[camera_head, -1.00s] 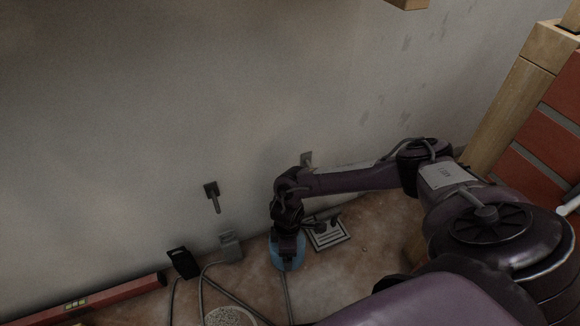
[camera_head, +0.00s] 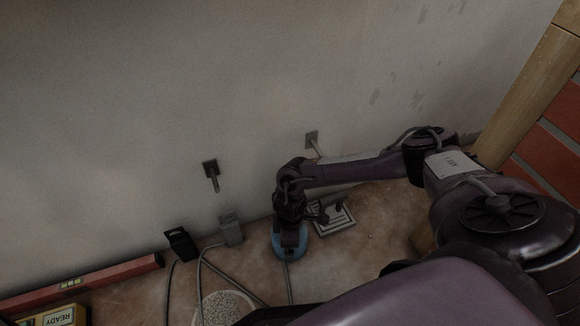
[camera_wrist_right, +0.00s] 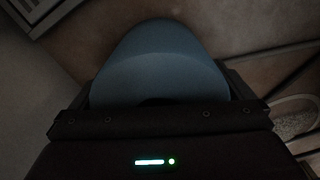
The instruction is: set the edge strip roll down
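The edge strip roll, a blue rounded piece (camera_head: 291,246), is at the end of my right arm in the head view, low over or on the brown floor near the wall. I cannot tell whether it touches the floor. My right gripper (camera_head: 290,238) points down onto it. In the right wrist view the blue roll (camera_wrist_right: 160,60) fills the space between the dark fingers, and the gripper looks shut on it. The fingertips are hidden behind the roll. My left gripper is not in view.
A white striped plate (camera_head: 338,218) lies just right of the roll. Left are a grey block (camera_head: 231,229), a black holder (camera_head: 181,243), cables, a speckled round thing (camera_head: 225,308), a red level (camera_head: 90,285) and a READY box (camera_head: 64,316). Bare floor (camera_head: 365,250) lies to the right.

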